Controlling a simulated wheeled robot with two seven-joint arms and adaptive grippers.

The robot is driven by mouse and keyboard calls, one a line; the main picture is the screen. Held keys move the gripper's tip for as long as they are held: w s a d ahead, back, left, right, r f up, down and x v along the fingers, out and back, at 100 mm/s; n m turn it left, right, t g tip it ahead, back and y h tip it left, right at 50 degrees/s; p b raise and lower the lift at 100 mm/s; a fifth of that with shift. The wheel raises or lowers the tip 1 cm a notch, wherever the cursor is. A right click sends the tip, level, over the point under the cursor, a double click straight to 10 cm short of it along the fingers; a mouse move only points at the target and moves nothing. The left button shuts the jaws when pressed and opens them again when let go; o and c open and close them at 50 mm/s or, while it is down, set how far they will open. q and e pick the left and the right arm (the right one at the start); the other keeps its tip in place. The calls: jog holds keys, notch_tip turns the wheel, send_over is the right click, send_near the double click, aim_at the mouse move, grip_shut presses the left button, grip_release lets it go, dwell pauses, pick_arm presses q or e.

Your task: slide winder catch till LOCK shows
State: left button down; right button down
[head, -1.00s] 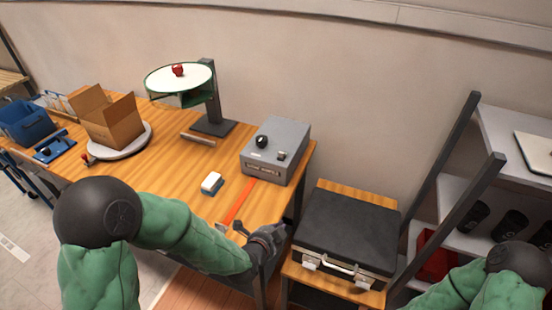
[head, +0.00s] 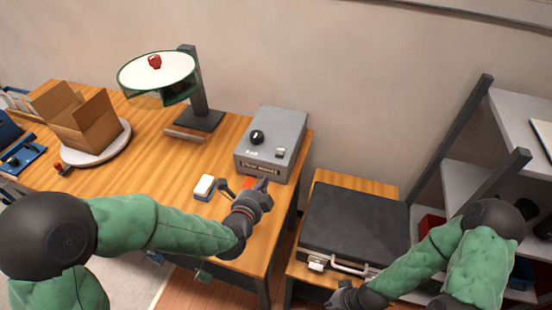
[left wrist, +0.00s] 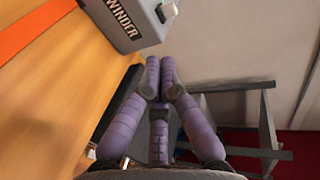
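The grey winder box (head: 272,133) stands at the back right of the wooden table. Its front label reads WINDER in the left wrist view (left wrist: 121,19). A small pale catch (head: 280,152) sits on its top right, and a pale knob-like part shows in the left wrist view (left wrist: 168,11). A black knob (head: 257,137) is to its left. Small lettering beside the catch is unreadable.
An orange strap (left wrist: 35,30) lies on the table before the box. A white-and-blue block (head: 204,187) is left of my left gripper. A round-topped stand (head: 202,115) and an open carton (head: 85,122) are further left. The black case (head: 352,222) lies on a lower stand at right.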

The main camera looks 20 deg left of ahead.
pick_arm(q)
jog(key=b, duration=0.3)
send_near(280, 154)
jog(key=x, duration=0.5)
jog(key=shift+w+f, duration=0.1)
jog(key=shift+f, duration=0.3)
jog(key=shift+w+r, duration=0.1)
jog(key=shift+w, duration=0.55)
